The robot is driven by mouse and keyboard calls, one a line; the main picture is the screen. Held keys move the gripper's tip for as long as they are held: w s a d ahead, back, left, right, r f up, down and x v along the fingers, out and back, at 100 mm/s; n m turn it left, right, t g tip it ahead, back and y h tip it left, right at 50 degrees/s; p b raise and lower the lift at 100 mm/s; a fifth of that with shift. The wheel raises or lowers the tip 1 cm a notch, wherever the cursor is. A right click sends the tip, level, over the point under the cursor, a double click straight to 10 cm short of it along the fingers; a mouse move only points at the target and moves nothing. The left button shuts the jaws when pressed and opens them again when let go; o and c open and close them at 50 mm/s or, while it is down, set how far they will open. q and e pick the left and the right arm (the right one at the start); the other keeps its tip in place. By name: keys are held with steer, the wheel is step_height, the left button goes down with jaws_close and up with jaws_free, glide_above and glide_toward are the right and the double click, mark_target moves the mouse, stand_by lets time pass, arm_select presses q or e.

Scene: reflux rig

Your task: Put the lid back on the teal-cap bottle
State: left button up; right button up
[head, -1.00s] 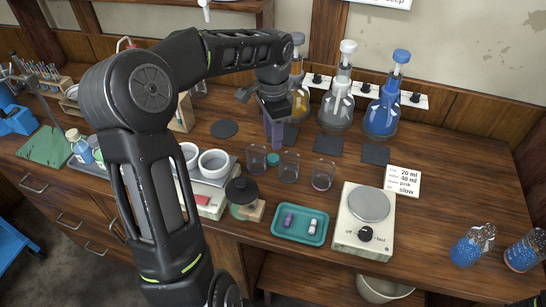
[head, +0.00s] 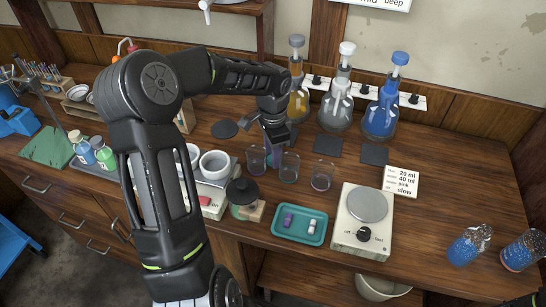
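My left gripper (head: 274,150) points down between the small clear cups near the middle of the table. In the earlier frame a small teal lid lay on the table there; now the gripper's fingers cover that spot and the lid is hidden. I cannot tell whether the fingers are open or shut on it. The top of the green one is too small to tell. My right gripper is out of view.
Clear cups (head: 257,160), (head: 289,168) and (head: 322,178) stand close around my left gripper. A teal tray (head: 300,239), a hotplate (head: 348,235) and a dark-lidded jar (head: 242,193) stand nearer the front. Tall flasks (head: 381,115) line the back.

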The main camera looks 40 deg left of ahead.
arm_select(q)
steer(key=shift+f, duration=0.15)
steer(key=shift+c, duration=0.3)
jaws_close()
stand_by(0.4)
